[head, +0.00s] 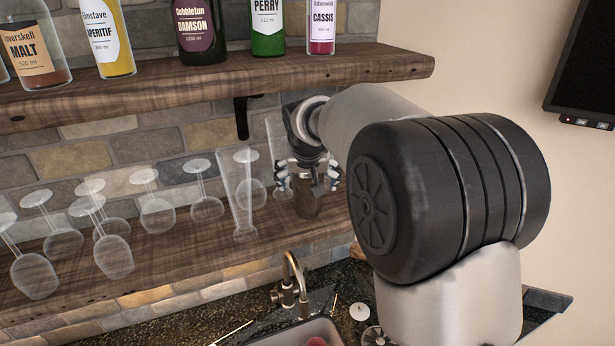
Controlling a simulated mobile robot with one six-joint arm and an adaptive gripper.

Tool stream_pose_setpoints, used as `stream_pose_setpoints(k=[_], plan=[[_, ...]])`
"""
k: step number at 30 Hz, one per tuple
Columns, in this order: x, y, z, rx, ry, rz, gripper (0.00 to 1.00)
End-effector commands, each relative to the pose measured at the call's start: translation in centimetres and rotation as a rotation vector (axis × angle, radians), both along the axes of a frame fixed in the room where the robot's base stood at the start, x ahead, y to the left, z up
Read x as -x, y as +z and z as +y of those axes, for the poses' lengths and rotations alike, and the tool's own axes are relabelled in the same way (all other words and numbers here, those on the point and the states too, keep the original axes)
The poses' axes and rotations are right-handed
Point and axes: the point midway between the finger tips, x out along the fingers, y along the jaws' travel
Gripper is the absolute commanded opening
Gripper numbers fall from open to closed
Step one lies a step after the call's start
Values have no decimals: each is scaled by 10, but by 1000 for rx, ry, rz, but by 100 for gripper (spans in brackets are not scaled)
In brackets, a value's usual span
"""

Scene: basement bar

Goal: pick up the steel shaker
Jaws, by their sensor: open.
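The steel shaker (306,201) looks dark and brownish and stands upright near the right end of the lower shelf. My gripper (307,180) comes down over it from above, with one finger on each side of it. The gripper is open. Its body and fingers hide the upper part of the shaker, and I cannot tell whether the fingers touch it.
A tall clear glass (240,195) stands close left of the gripper on the lower shelf (165,255), with several upside-down stemmed glasses further left. The upper shelf (340,75) holds bottles. Below are a tap (291,280) and sink. A dark screen (585,70) hangs at right.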

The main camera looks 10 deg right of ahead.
Motion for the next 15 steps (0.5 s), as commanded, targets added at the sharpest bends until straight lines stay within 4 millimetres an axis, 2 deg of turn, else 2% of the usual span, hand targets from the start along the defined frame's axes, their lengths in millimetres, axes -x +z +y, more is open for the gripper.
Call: stream_pose_setpoints(k=[3, 10, 15], plan=[[-4, -7, -1, 0, 0, 1, 93], [-5, -8, -1, -1, 1, -1, 92], [-5, -8, -1, -1, 1, 0, 81]])
